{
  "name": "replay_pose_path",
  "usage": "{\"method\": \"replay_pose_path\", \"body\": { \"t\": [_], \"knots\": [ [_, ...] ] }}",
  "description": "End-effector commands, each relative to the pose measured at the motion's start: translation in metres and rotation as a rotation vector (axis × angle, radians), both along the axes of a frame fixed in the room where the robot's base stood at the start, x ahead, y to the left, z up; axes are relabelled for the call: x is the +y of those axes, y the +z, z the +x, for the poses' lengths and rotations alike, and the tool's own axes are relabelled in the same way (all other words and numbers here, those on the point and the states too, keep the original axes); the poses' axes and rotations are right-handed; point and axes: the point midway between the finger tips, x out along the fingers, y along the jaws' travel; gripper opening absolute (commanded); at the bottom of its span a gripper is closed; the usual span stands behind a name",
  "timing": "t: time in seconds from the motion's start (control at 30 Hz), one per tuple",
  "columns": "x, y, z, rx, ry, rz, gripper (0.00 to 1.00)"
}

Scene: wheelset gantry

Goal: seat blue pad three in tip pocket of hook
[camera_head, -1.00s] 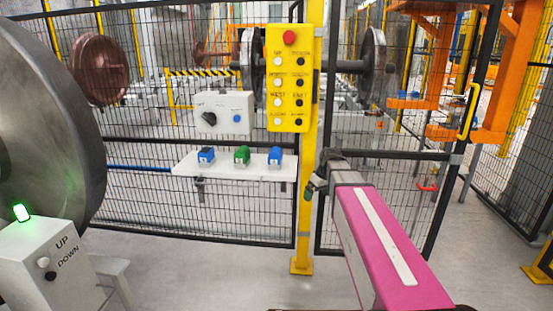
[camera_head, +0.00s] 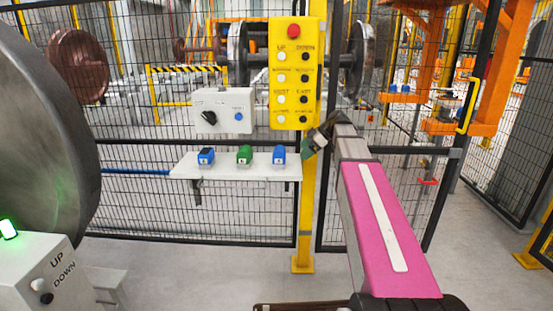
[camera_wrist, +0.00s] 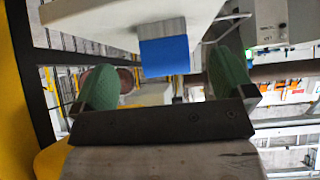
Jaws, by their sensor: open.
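Two blue pads stand on the white shelf: one at the left end (camera_head: 206,156) and one at the right end (camera_head: 279,155). A green pad (camera_head: 244,155) stands between them. Their small marks are too small to read. My gripper (camera_head: 318,142) is right of the shelf, tilted, beside the yellow post. In the wrist view my open gripper (camera_wrist: 163,80) has a green-faced finger on each side. A blue pad with a grey part (camera_wrist: 164,56) shows beyond the gap, apart from the fingers. The orange hook-like frame (camera_head: 463,128) is behind the fence at right; its tip pocket is not clear.
The white shelf (camera_head: 232,172) is fixed to the mesh fence. A yellow button panel (camera_head: 295,75) on a post and a white switch box (camera_head: 222,112) are close above it. A large grey wheel (camera_head: 45,140) and an UP/DOWN box (camera_head: 40,275) stand at left.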

Motion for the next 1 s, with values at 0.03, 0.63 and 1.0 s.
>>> {"method": "replay_pose_path", "body": {
  "t": [0.03,0.63,1.0],
  "knots": [
    [0.012,0.000,0.001,0.000,0.004,0.000,1.00],
    [0.072,-0.001,0.009,0.002,0.000,-0.002,1.00],
    [0.117,-0.018,0.014,0.003,-0.001,-0.002,1.00]
  ]
}}
